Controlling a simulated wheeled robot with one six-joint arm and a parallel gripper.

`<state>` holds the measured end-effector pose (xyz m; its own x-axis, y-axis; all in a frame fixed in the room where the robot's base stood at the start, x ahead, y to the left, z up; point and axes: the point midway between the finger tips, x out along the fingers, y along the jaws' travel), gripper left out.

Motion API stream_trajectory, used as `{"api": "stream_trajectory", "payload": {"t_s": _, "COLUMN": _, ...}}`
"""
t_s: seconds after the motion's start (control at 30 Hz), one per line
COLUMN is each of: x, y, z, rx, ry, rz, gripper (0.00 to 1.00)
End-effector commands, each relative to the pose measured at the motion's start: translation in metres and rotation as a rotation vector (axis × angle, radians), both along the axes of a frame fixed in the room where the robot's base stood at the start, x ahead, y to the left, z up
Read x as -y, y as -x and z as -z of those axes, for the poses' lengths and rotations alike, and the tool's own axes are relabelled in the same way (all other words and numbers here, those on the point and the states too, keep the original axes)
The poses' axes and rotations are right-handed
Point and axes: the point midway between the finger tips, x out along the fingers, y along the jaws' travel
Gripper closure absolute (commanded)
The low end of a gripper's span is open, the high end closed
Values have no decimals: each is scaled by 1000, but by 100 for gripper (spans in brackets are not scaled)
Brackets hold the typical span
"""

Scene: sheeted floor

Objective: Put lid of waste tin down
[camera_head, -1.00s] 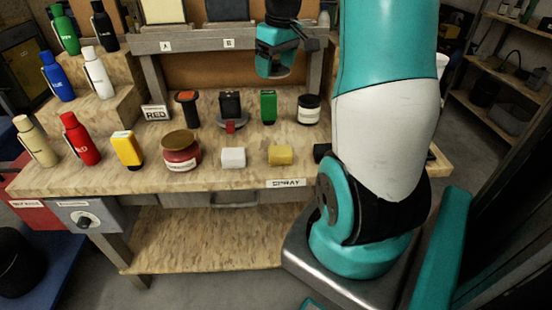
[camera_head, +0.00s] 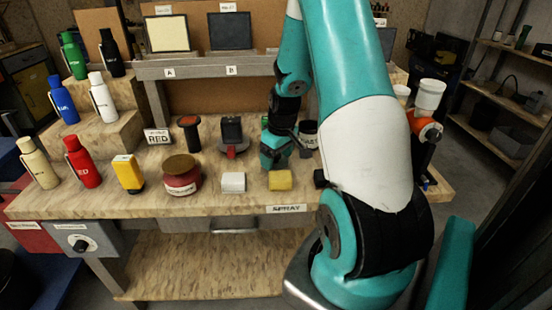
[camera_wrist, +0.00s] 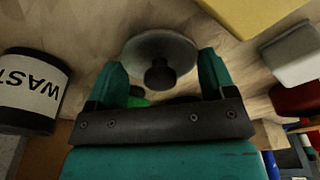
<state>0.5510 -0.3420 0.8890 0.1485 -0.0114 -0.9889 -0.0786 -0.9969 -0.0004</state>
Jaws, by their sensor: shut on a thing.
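My gripper (camera_head: 274,160) is low over the bench in the head view, behind the yellow block and left of the waste tin (camera_head: 308,133). In the wrist view its two teal fingers (camera_wrist: 162,75) are on either side of a round grey lid (camera_wrist: 148,45) with a black knob, shut on its rim. The lid is close above or on the wooden bench top; I cannot tell which. The black tin with a white "WAST…" label (camera_wrist: 32,92) shows at the left of the wrist view, apart from the lid. The lid is not discernible in the head view.
A yellow block (camera_head: 280,180) and a white block (camera_head: 233,182) lie in front of the gripper. A red jar (camera_head: 181,177) stands further left. A shelf (camera_head: 215,69) runs behind.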

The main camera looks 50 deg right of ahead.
Motion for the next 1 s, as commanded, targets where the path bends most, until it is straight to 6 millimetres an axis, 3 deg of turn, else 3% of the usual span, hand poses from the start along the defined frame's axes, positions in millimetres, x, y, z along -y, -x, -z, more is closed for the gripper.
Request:
{"api": "stream_trajectory", "payload": {"t_s": 0.43, "x": 1, "y": 0, "z": 12, "rx": 0, "ry": 1, "rz": 0, "gripper": 45}}
{"api": "stream_trajectory", "payload": {"t_s": 0.47, "x": 1, "y": 0, "z": 12, "rx": 1, "ry": 1, "rz": 0, "gripper": 21}}
{"api": "stream_trajectory", "payload": {"t_s": 0.57, "x": 1, "y": 0, "z": 11, "rx": 1, "ry": 1, "rz": 0, "gripper": 0}}
{"api": "stream_trajectory", "payload": {"t_s": 0.8, "x": 0, "y": 0, "z": 8, "rx": 1, "ry": 1, "rz": 0, "gripper": 0}}
{"api": "stream_trajectory", "payload": {"t_s": 1.0, "x": 0, "y": 3, "z": -17, "rx": 4, "ry": 3, "rz": -1, "gripper": 0}}
